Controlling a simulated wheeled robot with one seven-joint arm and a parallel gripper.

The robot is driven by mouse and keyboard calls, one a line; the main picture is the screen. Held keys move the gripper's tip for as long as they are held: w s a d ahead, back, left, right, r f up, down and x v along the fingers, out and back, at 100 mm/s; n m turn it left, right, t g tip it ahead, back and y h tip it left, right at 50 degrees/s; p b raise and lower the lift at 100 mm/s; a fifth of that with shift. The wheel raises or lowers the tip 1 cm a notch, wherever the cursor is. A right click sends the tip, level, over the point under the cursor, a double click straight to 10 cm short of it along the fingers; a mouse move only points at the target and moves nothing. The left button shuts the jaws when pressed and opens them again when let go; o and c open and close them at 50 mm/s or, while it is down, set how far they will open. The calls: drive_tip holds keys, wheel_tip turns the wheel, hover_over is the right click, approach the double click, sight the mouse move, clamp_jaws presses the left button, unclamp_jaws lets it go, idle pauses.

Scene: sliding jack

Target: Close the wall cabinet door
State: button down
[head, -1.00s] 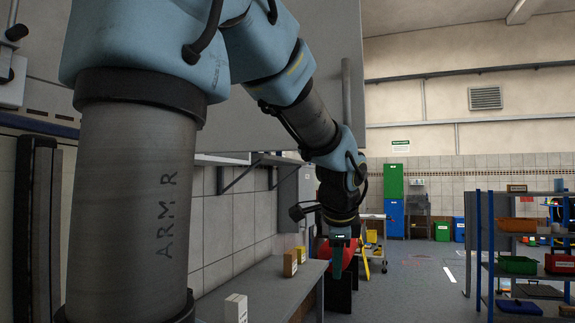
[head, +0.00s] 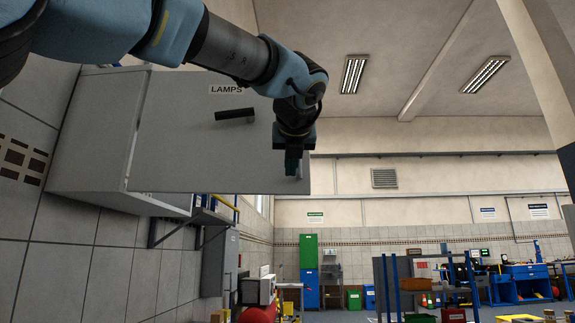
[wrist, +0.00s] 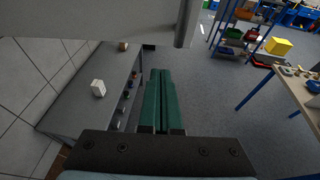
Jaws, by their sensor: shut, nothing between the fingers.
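The grey wall cabinet (head: 90,140) hangs at the left in the head view. Its door (head: 185,150) stands open, extending right from the cabinet, with a "LAMPS" label (head: 227,89) and a dark bar (head: 235,115) on its face. A grey upright handle (head: 299,166) shows near the door's free edge, partly hidden by my gripper. My gripper (head: 292,168) points down in front of that edge; I cannot tell whether it touches. In the wrist view, the green fingers (wrist: 163,100) are together and empty, below the door's grey lower edge (wrist: 110,22).
A workbench (wrist: 85,85) with a white box (wrist: 98,88) and small items runs along the tiled wall below. A blue-framed shelf rack (head: 425,285) stands at the right. Open floor (wrist: 220,100) lies between them.

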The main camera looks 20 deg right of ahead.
sight(288, 193)
drive_tip(key=x, duration=0.3)
drive_tip(key=p+x, duration=0.1)
drive_tip(key=x, duration=0.2)
drive_tip(key=r+p+x, duration=0.1)
drive_tip(key=x, duration=0.3)
drive_tip(key=shift+w+d, duration=0.15)
drive_tip(key=shift+w, duration=0.1)
